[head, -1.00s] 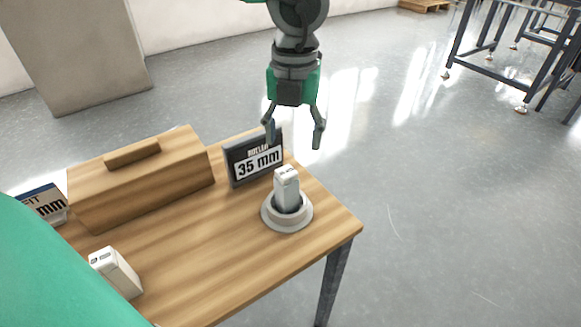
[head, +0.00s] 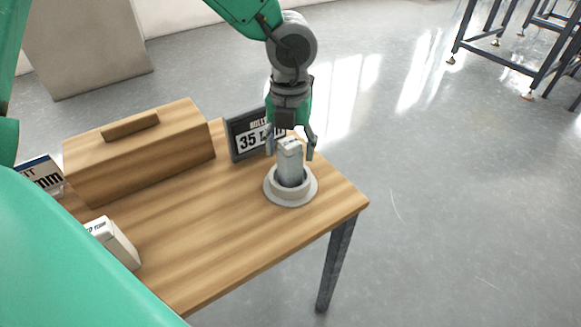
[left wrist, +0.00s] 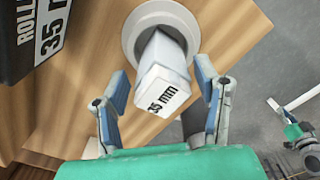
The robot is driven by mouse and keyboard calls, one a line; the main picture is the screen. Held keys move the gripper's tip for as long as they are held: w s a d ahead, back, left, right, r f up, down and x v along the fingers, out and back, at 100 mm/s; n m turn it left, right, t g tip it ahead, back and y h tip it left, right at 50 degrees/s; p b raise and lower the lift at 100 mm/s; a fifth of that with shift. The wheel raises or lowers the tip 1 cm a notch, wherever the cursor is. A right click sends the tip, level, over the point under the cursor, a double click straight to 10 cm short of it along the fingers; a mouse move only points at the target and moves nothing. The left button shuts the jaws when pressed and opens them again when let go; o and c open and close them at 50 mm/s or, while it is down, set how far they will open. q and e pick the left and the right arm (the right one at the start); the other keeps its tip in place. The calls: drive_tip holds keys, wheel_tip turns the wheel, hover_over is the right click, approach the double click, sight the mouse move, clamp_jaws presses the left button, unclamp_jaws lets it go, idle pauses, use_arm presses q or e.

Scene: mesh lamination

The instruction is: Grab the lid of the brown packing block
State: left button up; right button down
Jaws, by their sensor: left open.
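The brown wooden packing block (head: 140,172) stands on the left of the table. Its lid (head: 160,120) has a raised bar handle (head: 130,127) on top and nothing touches it. My left gripper (head: 289,153) is well to the right of the block. It is open, with its fingers pointing down on either side of a white block marked 35 mm (head: 290,165). That block stands in a round pale holder (head: 291,198). In the left wrist view the white block (left wrist: 163,75) shows between the open fingers (left wrist: 162,83). My right gripper is not in view.
A second white block (head: 120,243) lies at the front left. The table (head: 235,235) is clear in the middle.

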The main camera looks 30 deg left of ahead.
use_arm(q)
drive_tip(key=shift+f, duration=0.8)
drive_tip(key=shift+r, duration=0.1)
drive_tip(key=shift+c, duration=0.4)
drive_tip(key=shift+d, duration=0.1)
clamp_jaws()
